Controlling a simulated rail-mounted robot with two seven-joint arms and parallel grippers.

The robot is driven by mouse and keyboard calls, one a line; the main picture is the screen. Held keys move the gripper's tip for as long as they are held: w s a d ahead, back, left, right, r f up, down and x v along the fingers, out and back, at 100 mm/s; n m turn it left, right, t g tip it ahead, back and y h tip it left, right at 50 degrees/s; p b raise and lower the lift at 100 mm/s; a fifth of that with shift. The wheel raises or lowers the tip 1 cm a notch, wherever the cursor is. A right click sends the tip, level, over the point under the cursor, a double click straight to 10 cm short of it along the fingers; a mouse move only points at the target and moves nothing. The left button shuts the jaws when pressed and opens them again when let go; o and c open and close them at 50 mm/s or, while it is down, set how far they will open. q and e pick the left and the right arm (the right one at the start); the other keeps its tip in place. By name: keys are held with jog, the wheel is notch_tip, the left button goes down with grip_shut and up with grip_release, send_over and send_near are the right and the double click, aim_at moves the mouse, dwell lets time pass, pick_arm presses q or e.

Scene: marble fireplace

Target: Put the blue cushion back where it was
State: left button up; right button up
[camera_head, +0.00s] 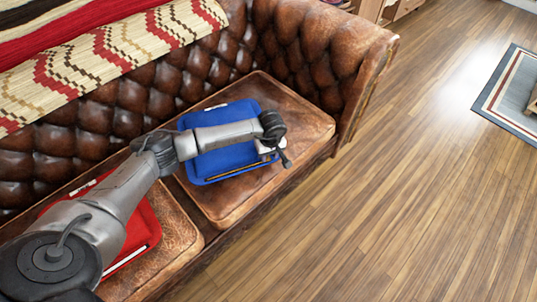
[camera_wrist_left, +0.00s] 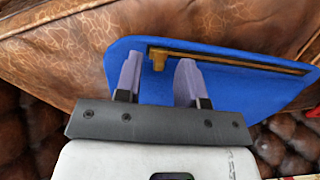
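The blue cushion (camera_head: 238,163) lies on the right-hand brown leather seat of the sofa in the head view, partly hidden under my left arm. In the left wrist view the blue cushion (camera_wrist_left: 225,85) spreads behind the fingers, with a brown strip along one edge. My left gripper (camera_head: 270,148) is over the cushion's right part. Its two purple fingers (camera_wrist_left: 159,76) are apart, and the end of the brown strip shows between the tips. Whether the fingertips touch the cushion is unclear. My right gripper is in neither view.
A red cushion (camera_head: 139,230) lies on the left seat, partly hidden by my arm. The tufted sofa back (camera_head: 120,110) carries a patterned blanket (camera_head: 110,50). The sofa arm (camera_head: 345,50) rises on the right. The wooden floor (camera_head: 400,200) is open in front; a rug (camera_head: 505,95) lies far right.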

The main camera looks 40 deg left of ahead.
pick_arm(q)
jog(key=shift+r+p, duration=2.45)
jog(key=shift+r, duration=3.1)
jog(key=s+d+f+n+t+h, duration=0.15)
jog(key=d+h, duration=0.75)
jog(key=d, duration=1.1)
jog(key=s+d+r+n+t+h, duration=0.4)
jog(key=d+r+n+t+h, duration=0.55)
jog(key=n, duration=0.65)
jog(key=s+a+f+n+t+y, duration=0.25)
jog(key=a+n+y, duration=0.5)
jog(key=n, duration=0.75)
jog(key=s+a+f+n+t+y, duration=0.2)
jog(key=s+a+n+y, duration=0.25)
jog(key=n+y, duration=0.85)
jog(key=s+f+n+g+h, duration=0.1)
jog(key=s+f+n+g, duration=0.2)
jog(key=s, duration=0.3)
jog(key=s+a+f+n+g+h, duration=0.1)
jog(key=s+f+n+g, duration=0.2)
jog(key=s, duration=0.4)
jog(key=s+f+n+g+h, duration=0.1)
jog(key=s+f+n+g, duration=0.2)
jog(key=s+n+g, duration=0.2)
jog(key=shift+s+a+g, duration=0.2)
jog(key=shift+s+g, duration=0.15)
jog(key=shift+s, duration=0.4)
